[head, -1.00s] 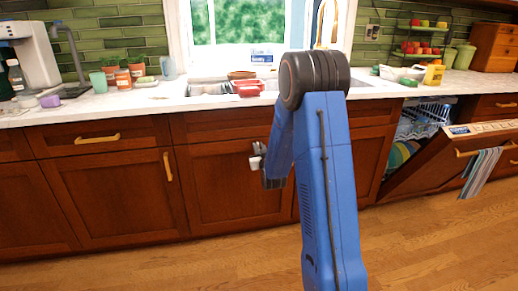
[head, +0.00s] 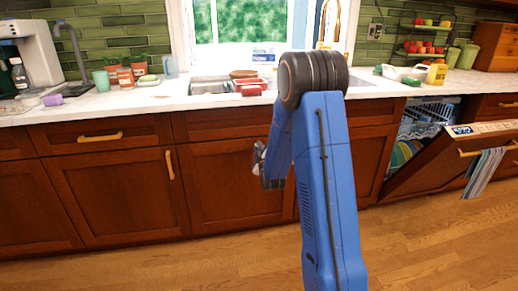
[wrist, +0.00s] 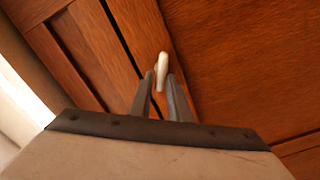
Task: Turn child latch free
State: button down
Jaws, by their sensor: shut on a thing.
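The child latch (wrist: 161,68) is a small white piece on the wooden cabinet front, beside the dark gap between two panels. In the wrist view it stands between my fingertips, its upper end showing above them. My gripper (wrist: 160,84) is shut on the latch, one grey finger on each side. In the head view my gripper (head: 259,158) is in front of the cabinet door below the sink, partly behind my blue arm. The latch is hard to make out there.
The dishwasher door (head: 440,160) hangs partly open at the right, with a striped towel (head: 484,173) on it. The counter (head: 130,100) above holds pots, a cup and a sink (head: 211,87). The wooden floor (head: 200,265) in front is clear.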

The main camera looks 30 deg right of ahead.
jog(key=n, duration=0.6)
jog(key=shift+a+f, duration=0.1)
jog(key=shift+f, duration=0.3)
dwell(0.3)
jog(key=c, duration=1.7)
grip_release()
